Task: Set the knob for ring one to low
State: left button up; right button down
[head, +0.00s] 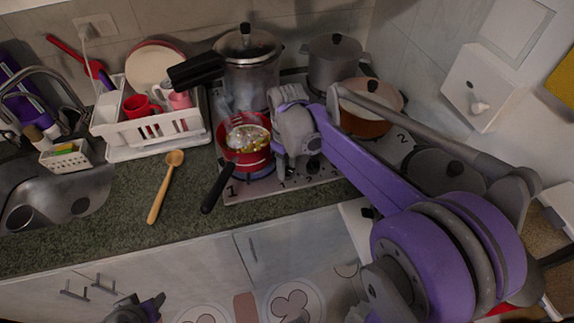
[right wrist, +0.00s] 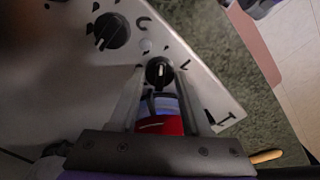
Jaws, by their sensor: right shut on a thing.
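The stove plate (head: 240,193) carries a red pan (head: 258,158) on the ring beside the printed 1. My right gripper (head: 296,172) reaches down to the front part of the plate. In the right wrist view its fingers stand on either side of a black knob (right wrist: 159,71) with a pale pointer line, closed on it. A letter L is printed beside this knob. A second black knob (right wrist: 111,31) sits apart from the fingers; it also shows in the head view (head: 314,165). My left gripper (head: 137,308) is at the bottom edge, its fingers unclear.
A pressure cooker (head: 248,62), grey pot (head: 334,60) and orange pot (head: 369,125) stand behind. A wooden spoon (head: 164,187) lies on the counter (head: 100,222), otherwise clear there.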

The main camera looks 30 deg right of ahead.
aim_at(287, 169)
jog(key=shift+m, duration=1)
jog(key=shift+c, duration=1.8)
grip_release()
notch_tip(287, 169, up, 11)
jog(key=shift+p, duration=0.35)
jog(key=shift+f, duration=0.1)
